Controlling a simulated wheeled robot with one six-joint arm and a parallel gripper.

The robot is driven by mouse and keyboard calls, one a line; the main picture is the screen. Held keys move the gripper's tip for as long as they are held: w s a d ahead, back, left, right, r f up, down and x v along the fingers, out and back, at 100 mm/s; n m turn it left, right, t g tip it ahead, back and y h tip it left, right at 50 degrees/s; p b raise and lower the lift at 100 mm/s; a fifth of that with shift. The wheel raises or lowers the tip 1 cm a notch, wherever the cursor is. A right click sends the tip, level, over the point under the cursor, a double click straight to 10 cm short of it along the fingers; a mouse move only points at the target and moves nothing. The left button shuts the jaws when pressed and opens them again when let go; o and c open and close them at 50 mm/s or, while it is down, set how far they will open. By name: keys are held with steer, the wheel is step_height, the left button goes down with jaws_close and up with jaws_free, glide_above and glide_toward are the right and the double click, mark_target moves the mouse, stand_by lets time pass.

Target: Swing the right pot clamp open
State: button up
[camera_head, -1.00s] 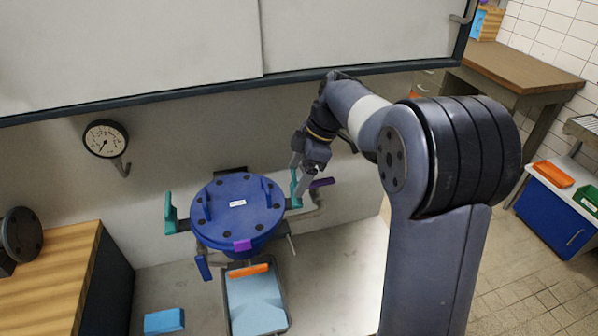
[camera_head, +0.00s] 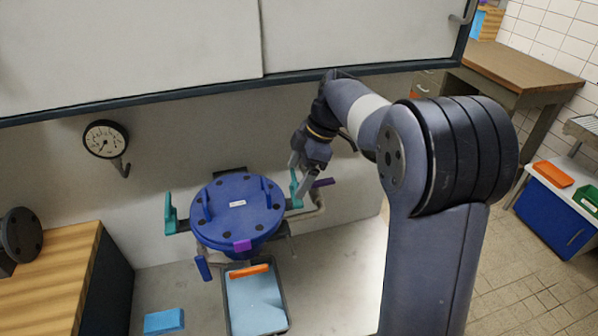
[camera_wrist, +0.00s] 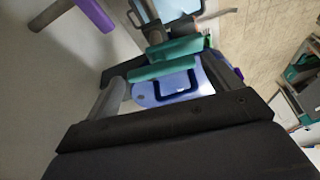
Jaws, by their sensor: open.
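The blue round pot lid (camera_head: 238,215) sits on the pot below the wall. The right pot clamp (camera_head: 295,188) has an upright teal handle at the lid's right edge. My gripper (camera_head: 302,178) is at this handle, pointing down, with its fingers apart. In the wrist view, the teal clamp (camera_wrist: 165,68) lies between the two open fingers of my gripper (camera_wrist: 168,82), with part of the blue lid (camera_wrist: 175,90) beyond it. I cannot tell whether either finger touches the handle. The left clamp (camera_head: 169,213) has a similar teal handle at the lid's left side.
A purple handle (camera_head: 323,183) on a pipe is just right of my gripper. A tray (camera_head: 284,318) and a blue block (camera_head: 164,321) lie in front. A gauge (camera_head: 105,139) hangs on the wall.

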steer(key=v, duration=0.7)
steer(key=shift+r, duration=0.25)
steer(key=shift+c, duration=0.2)
